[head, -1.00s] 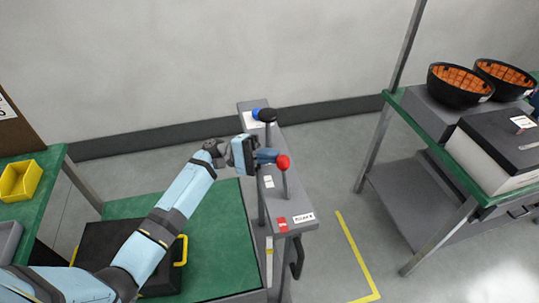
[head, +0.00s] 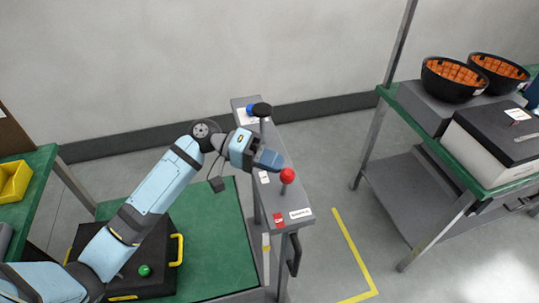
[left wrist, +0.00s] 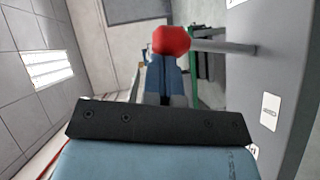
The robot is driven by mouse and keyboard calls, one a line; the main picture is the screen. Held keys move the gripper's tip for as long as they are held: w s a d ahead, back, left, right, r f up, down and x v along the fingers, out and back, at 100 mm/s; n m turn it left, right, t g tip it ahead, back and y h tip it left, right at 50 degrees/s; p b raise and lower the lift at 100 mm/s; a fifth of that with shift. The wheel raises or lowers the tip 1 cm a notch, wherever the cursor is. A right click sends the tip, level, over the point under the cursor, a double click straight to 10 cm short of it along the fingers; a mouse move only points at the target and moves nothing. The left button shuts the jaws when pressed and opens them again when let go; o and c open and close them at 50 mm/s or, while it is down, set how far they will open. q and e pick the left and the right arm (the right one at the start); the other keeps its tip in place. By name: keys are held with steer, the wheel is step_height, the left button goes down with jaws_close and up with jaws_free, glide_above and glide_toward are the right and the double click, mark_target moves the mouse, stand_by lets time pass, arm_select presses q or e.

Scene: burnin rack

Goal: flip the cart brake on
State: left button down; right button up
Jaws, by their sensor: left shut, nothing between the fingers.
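The cart has a green deck (head: 215,235) and a raised grey panel (head: 280,150). A lever with a red knob (head: 287,175) stands at the panel's near end, beside a red label (head: 279,219) and a white label. Its stem looks short and tilted in the head view. My left gripper (head: 270,160) is shut and empty, its fingertips right behind the red knob. In the left wrist view the red knob (left wrist: 171,40) is just beyond the blue fingertips (left wrist: 165,80), touching or nearly so; I cannot tell which. My right gripper is not in view.
A black case (head: 150,280) with yellow handles lies on the deck. A green-edged bench (head: 440,150) stands at right. Floor between is clear.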

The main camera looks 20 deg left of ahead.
mark_target(283, 176)
arm_select(q)
steer(key=shift+s+d+m+y, duration=0.6)
steer(key=shift+s+m, duration=0.1)
steer(key=shift+s, duration=0.15)
steer(key=shift+s+d+f+m+t+y, duration=0.1)
steer(key=shift+s+d+m+t+y, duration=0.2)
steer(key=shift+s+m+t, duration=0.15)
steer(key=shift+a+p, duration=0.1)
steer(key=shift+p, duration=0.2)
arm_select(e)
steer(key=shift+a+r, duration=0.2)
